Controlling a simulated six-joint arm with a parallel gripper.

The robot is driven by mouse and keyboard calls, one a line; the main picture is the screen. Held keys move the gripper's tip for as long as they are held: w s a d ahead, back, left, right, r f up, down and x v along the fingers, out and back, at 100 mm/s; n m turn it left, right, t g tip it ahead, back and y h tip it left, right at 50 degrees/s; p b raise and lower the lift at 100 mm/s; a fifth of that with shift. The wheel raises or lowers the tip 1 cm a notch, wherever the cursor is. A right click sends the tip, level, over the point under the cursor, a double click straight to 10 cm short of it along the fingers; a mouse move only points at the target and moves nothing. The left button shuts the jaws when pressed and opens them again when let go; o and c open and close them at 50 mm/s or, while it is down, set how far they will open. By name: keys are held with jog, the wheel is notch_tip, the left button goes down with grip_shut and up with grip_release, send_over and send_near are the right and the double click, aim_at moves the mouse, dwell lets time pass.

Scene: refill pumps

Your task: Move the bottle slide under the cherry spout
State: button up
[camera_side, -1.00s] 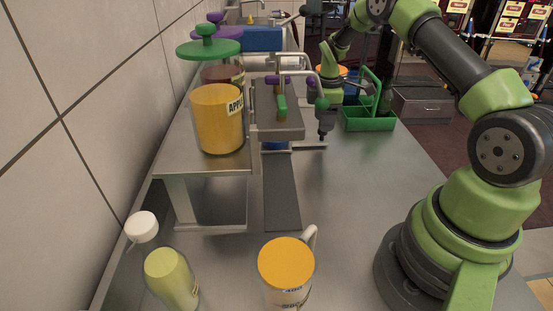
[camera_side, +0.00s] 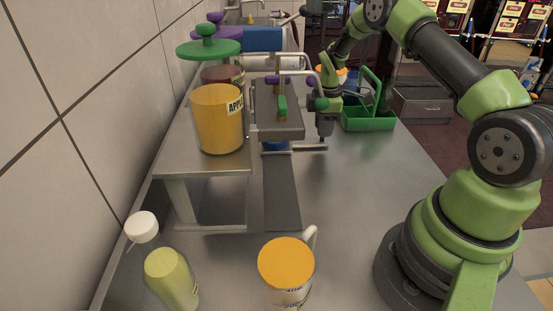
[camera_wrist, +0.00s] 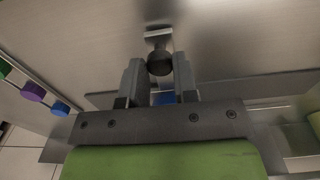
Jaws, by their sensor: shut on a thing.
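The bottle slide is a low carriage with a metal handle bar (camera_side: 305,149) on the dark rail (camera_side: 282,195); a blue part (camera_side: 275,147) shows under the grey dispenser block. The handle's dark round knob (camera_wrist: 160,62) sits between my fingers in the wrist view. My gripper (camera_side: 325,136) is down at the handle's right end and shut on the knob. A dark red jar (camera_side: 222,74) stands behind the yellow apple jar (camera_side: 218,120); its label is mostly hidden. Bent metal spouts (camera_side: 298,72) overhang the rail; which is cherry I cannot read.
A green caddy (camera_side: 368,121) stands just right of my gripper. Green, purple and blue knobs (camera_wrist: 33,91) line the wrist view's left. The middle right counter is clear.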

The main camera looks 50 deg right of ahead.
jog(key=shift+s+a, duration=3.25)
jog(key=o, duration=0.9)
jog(key=shift+c, duration=0.2)
jog(key=shift+r, duration=0.1)
notch_tip(320, 180, up, 8)
jog(key=shift+w, duration=0.1)
